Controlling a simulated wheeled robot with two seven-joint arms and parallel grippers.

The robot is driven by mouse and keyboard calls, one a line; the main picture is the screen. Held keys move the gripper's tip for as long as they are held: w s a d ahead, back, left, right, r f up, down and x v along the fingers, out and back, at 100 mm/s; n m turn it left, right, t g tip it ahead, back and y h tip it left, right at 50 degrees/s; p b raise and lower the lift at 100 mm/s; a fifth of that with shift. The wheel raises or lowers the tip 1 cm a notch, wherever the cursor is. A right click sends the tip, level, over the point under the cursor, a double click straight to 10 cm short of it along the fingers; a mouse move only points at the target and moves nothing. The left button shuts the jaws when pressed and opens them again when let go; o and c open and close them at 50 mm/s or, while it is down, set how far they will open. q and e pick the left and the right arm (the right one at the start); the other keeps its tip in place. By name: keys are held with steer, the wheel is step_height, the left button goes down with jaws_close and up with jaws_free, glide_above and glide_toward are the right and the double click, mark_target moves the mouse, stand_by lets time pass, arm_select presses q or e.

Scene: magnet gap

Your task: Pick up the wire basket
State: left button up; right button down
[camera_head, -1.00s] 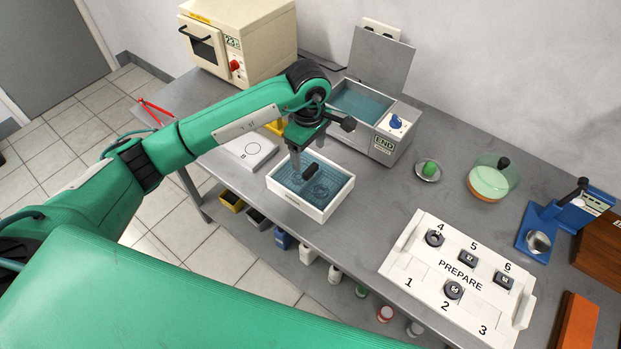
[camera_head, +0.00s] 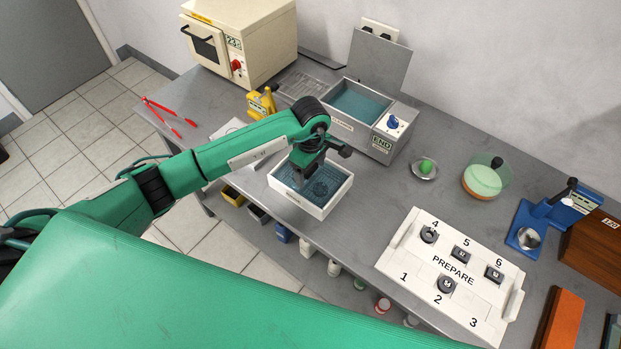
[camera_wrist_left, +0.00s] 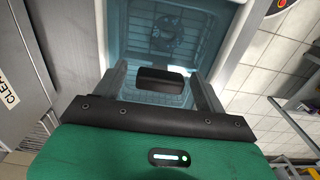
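The wire basket (camera_head: 337,181) sits inside a white, open-topped tub (camera_head: 312,208) of blue liquid near the table's front edge. A dark round ring-like part lies on the mesh. In the left wrist view the basket (camera_wrist_left: 185,62) shows below a black handle block (camera_wrist_left: 165,80). My left gripper (camera_head: 300,180) points down over the tub. In the wrist view its two fingers (camera_wrist_left: 158,88) stand apart, one on each side of the handle, with gaps visible. In the head view the gripper hides the handle. My right gripper is not in view.
Behind the tub stands a lidded bath unit (camera_head: 362,105) with its lid up. A white PREPARE board (camera_head: 425,268) with several dark parts lies to the right. A small dish (camera_head: 424,172), red tongs (camera_head: 170,117) and a yellow device (camera_head: 262,103) are also on the table.

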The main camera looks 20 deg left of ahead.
arm_select(q)
steer(key=c, duration=1.5)
